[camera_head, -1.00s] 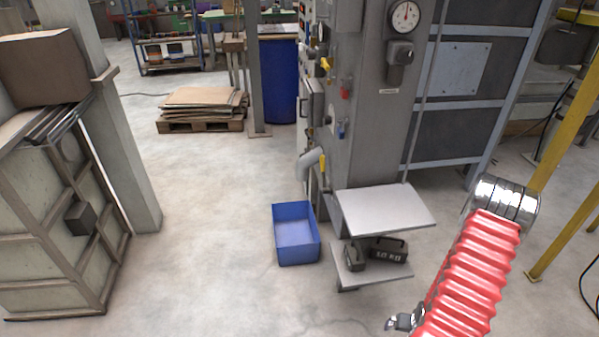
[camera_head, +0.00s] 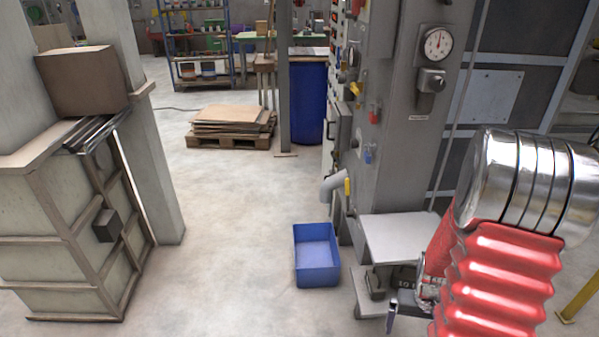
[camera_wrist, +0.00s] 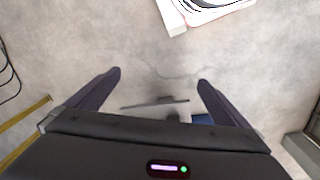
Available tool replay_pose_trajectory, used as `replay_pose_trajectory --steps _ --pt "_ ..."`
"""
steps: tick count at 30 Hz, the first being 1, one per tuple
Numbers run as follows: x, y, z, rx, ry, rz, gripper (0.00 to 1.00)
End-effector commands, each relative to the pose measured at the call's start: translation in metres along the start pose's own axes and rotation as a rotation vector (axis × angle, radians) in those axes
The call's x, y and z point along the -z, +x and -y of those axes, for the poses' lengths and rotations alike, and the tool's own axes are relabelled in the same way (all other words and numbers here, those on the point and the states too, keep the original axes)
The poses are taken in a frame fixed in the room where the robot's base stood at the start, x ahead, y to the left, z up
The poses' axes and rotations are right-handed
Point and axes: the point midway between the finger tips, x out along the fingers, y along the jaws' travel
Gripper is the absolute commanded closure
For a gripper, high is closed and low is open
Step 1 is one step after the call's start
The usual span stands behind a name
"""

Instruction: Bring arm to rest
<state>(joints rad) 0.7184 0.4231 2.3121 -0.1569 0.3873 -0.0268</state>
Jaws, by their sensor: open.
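My gripper (camera_wrist: 159,77) is open in the wrist view, its two dark fingers spread with nothing between them. Bare concrete floor shows beyond the fingertips. In the head view my arm, with red bellows and a silver joint, rises at the lower right, close to the camera. It hides part of the machine's small shelves. One dark fingertip seems to show beside the lower shelf; the rest of the gripper is hidden there.
A blue bin (camera_head: 317,262) stands on the floor beside the grey machine column (camera_head: 402,160). A white shelf (camera_head: 393,238) juts from the machine. A panelled crate (camera_head: 70,240) stands at left, with a cardboard box (camera_head: 85,82) on it. The floor between is clear.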

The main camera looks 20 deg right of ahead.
Motion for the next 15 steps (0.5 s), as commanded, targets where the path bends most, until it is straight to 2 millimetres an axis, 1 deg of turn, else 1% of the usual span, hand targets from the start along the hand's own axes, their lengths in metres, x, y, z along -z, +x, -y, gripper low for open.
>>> replay_pose_trajectory --steps 1,3,11,15 --pt "-0.001 -0.014 0.007 -0.001 -0.01 -0.001 0.0" --pt "-0.005 -0.03 0.016 -0.001 -0.018 0.005 0.0" --pt "-0.023 -0.086 0.048 0.004 -0.058 0.013 0.0" --pt "-0.036 -0.115 0.065 0.009 -0.084 0.009 0.0"
